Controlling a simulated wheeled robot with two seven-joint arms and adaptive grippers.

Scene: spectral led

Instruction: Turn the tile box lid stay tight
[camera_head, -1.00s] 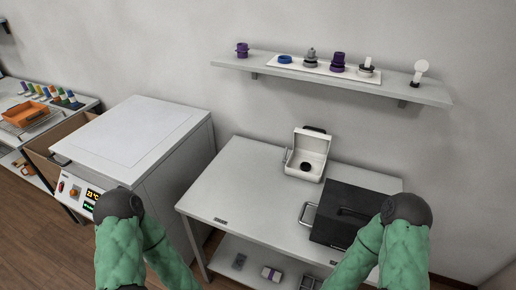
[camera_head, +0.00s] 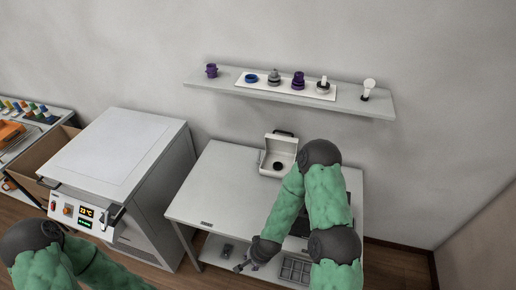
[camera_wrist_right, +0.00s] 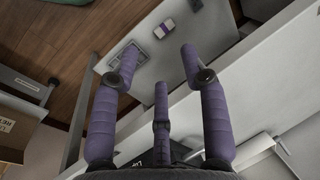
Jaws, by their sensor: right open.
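The small white box (camera_head: 277,169) stands on the table near the wall with its lid raised. A round black piece (camera_head: 277,166) shows inside it. A thin stay or bracket (camera_head: 262,158) shows at its left side, too small to tell how tight it is. My right gripper (camera_head: 243,266) is open and empty at the table's front edge, well in front of the box and apart from it. My left gripper is out of view.
My right arm largely hides a black case on the table's right. The table's left part (camera_head: 205,190) is clear. A wall shelf (camera_head: 350,100) holds several knobs and fittings. A white machine (camera_head: 120,150) stands left. A lower shelf holds a grey tray (camera_wrist_right: 125,58).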

